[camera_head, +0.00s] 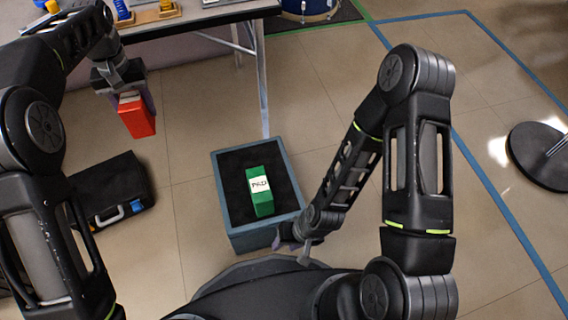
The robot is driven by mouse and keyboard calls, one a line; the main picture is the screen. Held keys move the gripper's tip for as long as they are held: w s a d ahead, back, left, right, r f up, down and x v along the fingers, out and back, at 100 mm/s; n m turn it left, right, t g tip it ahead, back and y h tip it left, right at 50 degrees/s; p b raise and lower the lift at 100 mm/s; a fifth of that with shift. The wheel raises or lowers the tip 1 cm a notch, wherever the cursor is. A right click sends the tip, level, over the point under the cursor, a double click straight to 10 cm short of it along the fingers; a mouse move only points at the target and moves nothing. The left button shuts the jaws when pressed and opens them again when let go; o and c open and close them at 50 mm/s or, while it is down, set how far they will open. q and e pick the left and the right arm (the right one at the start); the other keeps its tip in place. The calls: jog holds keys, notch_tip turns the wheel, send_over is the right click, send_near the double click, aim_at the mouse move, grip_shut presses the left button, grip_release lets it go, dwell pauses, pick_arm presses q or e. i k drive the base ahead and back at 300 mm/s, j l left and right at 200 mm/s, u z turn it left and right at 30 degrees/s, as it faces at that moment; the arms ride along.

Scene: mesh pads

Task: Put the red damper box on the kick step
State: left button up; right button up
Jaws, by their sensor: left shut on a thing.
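The red damper box (138,118) is held in my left gripper (131,98) at the upper left, with its lower part hanging clear below the fingers. It appears held above the floor, apart from the kick step. The kick step (222,190) is a blue-grey block with a dark top, standing on the floor at the middle. A green box (261,193) with a white "PAD" label lies on that top. My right gripper (292,250) is beside the step's near right corner, its fingers apart and nothing seen between them.
A table (205,20) with small items stands at the top left, its metal leg just behind the step. A black case (108,188) lies on the floor at left. A round dark base (540,155) is at far right. Blue tape (480,170) crosses open floor.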

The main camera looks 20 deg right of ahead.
aim_at(251, 162)
jog(key=l, duration=0.95)
jog(key=l+z, duration=0.15)
jog(key=l, duration=0.75)
jog(key=i, duration=0.55)
